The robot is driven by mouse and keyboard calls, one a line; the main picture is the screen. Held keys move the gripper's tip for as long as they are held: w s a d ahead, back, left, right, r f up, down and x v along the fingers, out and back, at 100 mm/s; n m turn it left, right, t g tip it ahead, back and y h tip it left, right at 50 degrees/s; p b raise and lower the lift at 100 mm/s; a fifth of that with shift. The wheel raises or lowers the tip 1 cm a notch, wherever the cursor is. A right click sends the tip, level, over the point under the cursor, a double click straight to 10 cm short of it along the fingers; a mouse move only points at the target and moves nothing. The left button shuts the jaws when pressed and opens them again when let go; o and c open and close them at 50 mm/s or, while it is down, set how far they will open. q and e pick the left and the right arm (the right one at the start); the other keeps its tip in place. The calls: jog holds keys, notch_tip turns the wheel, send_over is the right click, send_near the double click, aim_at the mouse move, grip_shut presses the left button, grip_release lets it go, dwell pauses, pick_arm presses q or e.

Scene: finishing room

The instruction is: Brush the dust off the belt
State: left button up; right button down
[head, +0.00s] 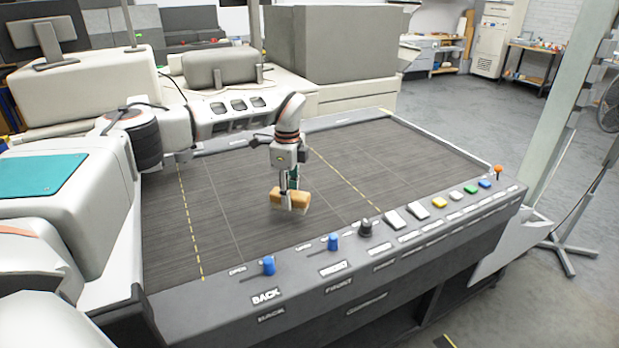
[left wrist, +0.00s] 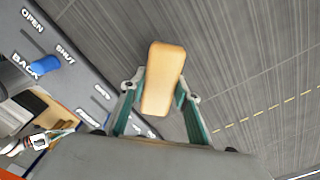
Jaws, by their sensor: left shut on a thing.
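The belt (head: 240,225) is a dark grey, streaked flat surface with dashed yellow lines across it. It also fills much of the left wrist view (left wrist: 230,60). No separate dust patch can be made out on it. My left gripper (head: 290,198) is over the middle of the belt, near the front control panel. It is shut on a tan wooden block (head: 276,198), likely the brush's handle. In the left wrist view the block (left wrist: 163,75) sits between the two fingers. Its underside is hidden, so I cannot tell whether it touches the belt.
A grey control panel (head: 340,283) runs along the belt's front edge, with blue sliders (head: 268,266), a black knob (head: 366,229) and several coloured buttons. Pale machine housings stand behind and left. A pale post (head: 570,100) stands at right. The belt's right part is clear.

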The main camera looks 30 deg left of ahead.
pick_arm(q)
notch_tip(320, 180, up, 4)
jog(key=shift+f, duration=0.25)
jog(key=shift+r, duration=0.7)
